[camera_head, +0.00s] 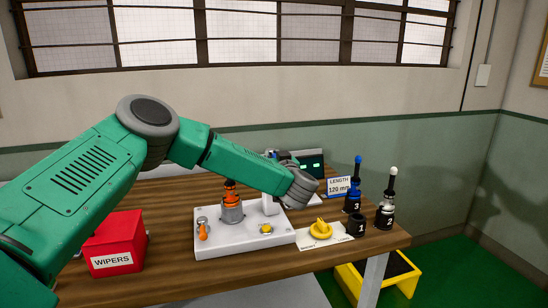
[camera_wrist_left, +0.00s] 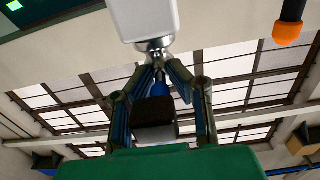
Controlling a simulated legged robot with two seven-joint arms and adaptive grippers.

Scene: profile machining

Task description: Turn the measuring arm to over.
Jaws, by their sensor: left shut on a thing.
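The white machine base (camera_head: 235,246) stands on the table, with an orange-handled lever (camera_head: 202,231), a grey cylinder with an orange and black top (camera_head: 231,207) and a yellow button (camera_head: 266,229). A white post (camera_head: 270,205) rises at its back right, partly behind my forearm. My left gripper (camera_head: 283,157) is above it, mostly hidden behind my wrist. In the left wrist view the gripper (camera_wrist_left: 155,64) is shut around a small metal neck (camera_wrist_left: 155,46) under a white block (camera_wrist_left: 145,18). I cannot tell which part is the measuring arm, nor its setting. My right gripper is not in view.
A yellow dial (camera_head: 320,230) on a white plate sits at the front right. Holders marked 1 (camera_head: 356,226), 2 (camera_head: 385,217) and 3 (camera_head: 353,201) stand close by. A red WIPERS box (camera_head: 116,242) is left; a LENGTH 120 mm sign (camera_head: 339,186) is behind.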

